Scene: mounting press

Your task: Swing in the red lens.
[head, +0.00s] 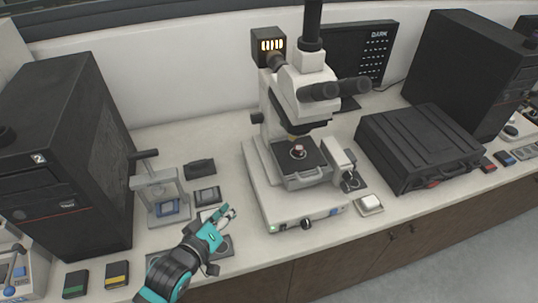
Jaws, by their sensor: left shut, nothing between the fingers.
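A white microscope (275,110) with black eyepieces stands at the middle of the bench. Its lens area (292,133) sits under the head, above a black stage (312,162). A small reddish spot (298,149) shows at the stage centre; I cannot tell whether it is a lens or a sample. No clearly red lens can be made out. My left gripper (229,213), teal and black, is shut and empty, in front and left of the microscope base, apart from it. My right gripper is not in view.
A grey press (158,188) with a blue piece stands left of my gripper, near small dark blocks (201,167). A tall black cabinet (65,150) is at the left. A black case (420,145) lies at the right. A small white dish (370,203) sits near the front edge.

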